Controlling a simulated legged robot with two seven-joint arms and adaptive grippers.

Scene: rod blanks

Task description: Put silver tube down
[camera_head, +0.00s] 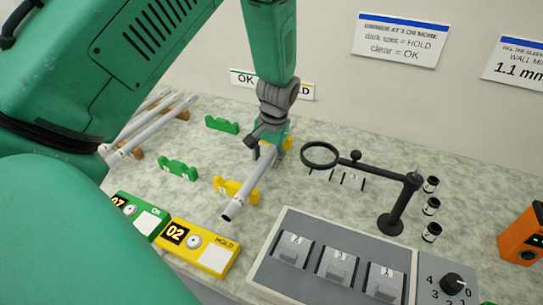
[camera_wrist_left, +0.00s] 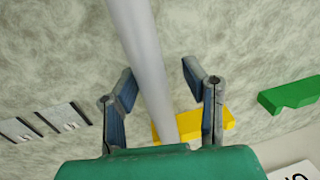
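The silver tube (camera_head: 250,186) slants over the yellow holders, its dark near end in front of the near yellow holder (camera_head: 229,188). It appears to lie across them, but exact contact is hard to tell. My left gripper (camera_head: 270,148) is at the tube's far part, hiding most of the far yellow holder. In the left wrist view the tube (camera_wrist_left: 143,60) runs between the open fingers of my left gripper (camera_wrist_left: 158,88), with gaps on both sides. A yellow holder (camera_wrist_left: 218,122) shows beneath the tube there. My right gripper is not in view.
Green holders (camera_head: 178,169) stand to the left, with several tubes (camera_head: 155,125) on a rack behind. The yellow HOLD box (camera_head: 212,258) and green OK box (camera_head: 150,222) are in front. A magnifier (camera_head: 320,155) and a grey tray panel (camera_head: 290,218) stand right.

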